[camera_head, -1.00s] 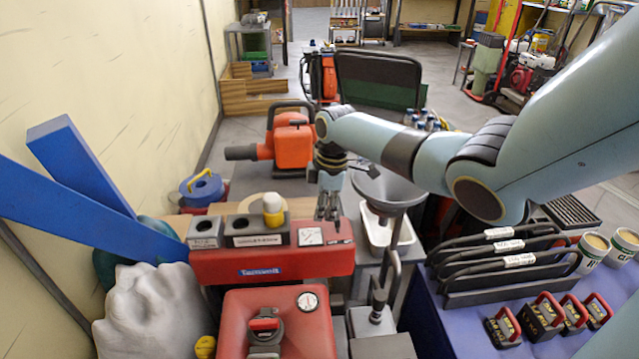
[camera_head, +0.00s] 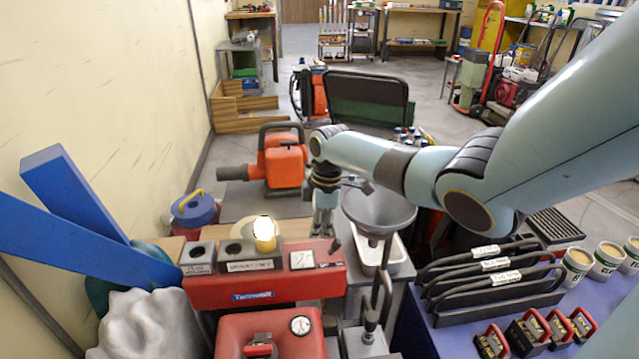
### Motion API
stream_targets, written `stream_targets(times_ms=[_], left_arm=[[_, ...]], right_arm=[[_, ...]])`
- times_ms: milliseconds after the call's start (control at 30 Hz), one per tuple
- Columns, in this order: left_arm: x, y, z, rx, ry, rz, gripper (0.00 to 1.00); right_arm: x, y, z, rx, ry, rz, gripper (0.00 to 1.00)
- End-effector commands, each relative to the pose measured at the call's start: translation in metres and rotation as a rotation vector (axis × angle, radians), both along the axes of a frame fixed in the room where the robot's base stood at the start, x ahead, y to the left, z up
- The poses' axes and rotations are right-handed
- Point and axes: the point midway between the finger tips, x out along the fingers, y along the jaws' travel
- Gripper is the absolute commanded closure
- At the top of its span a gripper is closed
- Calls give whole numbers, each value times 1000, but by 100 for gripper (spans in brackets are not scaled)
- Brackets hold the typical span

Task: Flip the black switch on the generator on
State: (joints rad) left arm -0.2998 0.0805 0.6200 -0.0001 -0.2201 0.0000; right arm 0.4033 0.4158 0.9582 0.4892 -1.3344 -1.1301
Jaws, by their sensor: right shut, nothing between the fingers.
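On the panel are two dark round sockets, a lamp (camera_head: 265,232) that looks bright yellow-white, and a square gauge (camera_head: 303,258). A small black switch (camera_head: 336,246) stands up at the panel's right end. My right gripper (camera_head: 323,230) is shut and empty, pointing down just behind and left of the switch. I cannot tell whether its tips touch the switch. My left gripper is not in view.
A grey funnel (camera_head: 379,208) over a white tray stands close to the right of my gripper. A black rack (camera_head: 490,290) and several red-handled items are on the blue table at the right. Blue beams (camera_head: 70,190) lean at the left.

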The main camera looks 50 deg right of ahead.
Motion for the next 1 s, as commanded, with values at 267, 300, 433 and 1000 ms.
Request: stream_targets(times_ms=[267, 300, 433, 1000], left_arm=[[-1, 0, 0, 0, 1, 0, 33], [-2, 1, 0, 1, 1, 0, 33], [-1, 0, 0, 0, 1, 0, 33], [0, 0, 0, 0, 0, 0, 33]], right_arm=[[0, 0, 0, 0, 0, 0, 100], [0, 0, 1, 0, 0, 0, 100], [0, -2, 12, -2, -2, 1, 100], [-8, -9, 112, 0, 0, 0, 100]])
